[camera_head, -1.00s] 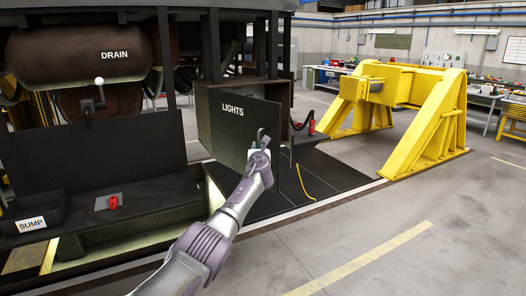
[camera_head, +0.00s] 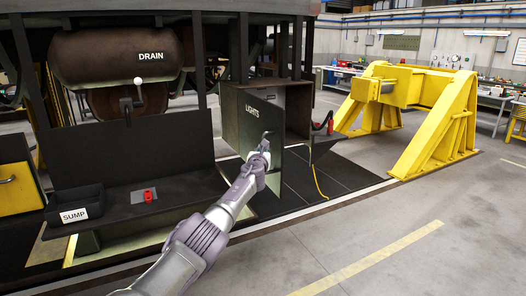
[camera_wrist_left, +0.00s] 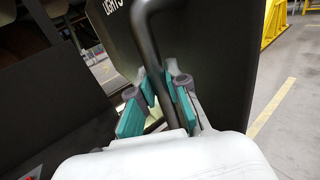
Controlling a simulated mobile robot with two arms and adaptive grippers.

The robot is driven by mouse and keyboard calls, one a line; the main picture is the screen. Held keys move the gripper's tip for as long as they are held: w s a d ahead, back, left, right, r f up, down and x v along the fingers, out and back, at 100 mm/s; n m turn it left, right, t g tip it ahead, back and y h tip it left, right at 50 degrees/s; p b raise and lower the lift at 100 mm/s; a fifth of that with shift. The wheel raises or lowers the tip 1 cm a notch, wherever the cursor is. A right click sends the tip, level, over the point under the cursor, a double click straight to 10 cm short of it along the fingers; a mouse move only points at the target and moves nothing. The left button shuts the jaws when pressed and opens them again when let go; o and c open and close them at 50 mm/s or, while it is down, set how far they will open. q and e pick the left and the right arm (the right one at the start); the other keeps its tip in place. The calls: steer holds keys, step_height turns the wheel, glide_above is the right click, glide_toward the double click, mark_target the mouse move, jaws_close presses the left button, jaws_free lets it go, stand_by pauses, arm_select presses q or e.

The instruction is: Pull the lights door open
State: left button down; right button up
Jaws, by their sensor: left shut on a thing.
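The lights door (camera_head: 243,126) is a dark panel marked LIGHTS, standing ajar at an angle. Part of the cabinet's interior (camera_head: 297,112) shows to the right of the door. My left gripper (camera_head: 262,150) is shut on the door's dark bent handle (camera_head: 266,137). In the left wrist view, the handle (camera_wrist_left: 148,38) passes between the teal finger pads of my left gripper (camera_wrist_left: 160,88), with the door (camera_wrist_left: 215,55) behind it. My right gripper is not in view.
A black sump tray (camera_head: 74,206) and a small red item (camera_head: 149,195) lie left of my arm. A yellow hose (camera_head: 318,182) hangs right of the door. A yellow lifting frame (camera_head: 440,130) stands farther right. The floor (camera_head: 430,215) in front is clear.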

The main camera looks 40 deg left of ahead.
arm_select(q)
steer(key=shift+w+r, duration=0.1)
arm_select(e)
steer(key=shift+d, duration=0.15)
arm_select(q)
steer(key=c, duration=1.1)
jaws_free()
steer(key=shift+c, duration=0.2)
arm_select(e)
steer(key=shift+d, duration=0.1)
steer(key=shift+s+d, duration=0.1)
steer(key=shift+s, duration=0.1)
arm_select(q)
steer(key=v, duration=0.7)
steer(key=shift+s+d, duration=0.15)
steer(key=shift+s, duration=0.15)
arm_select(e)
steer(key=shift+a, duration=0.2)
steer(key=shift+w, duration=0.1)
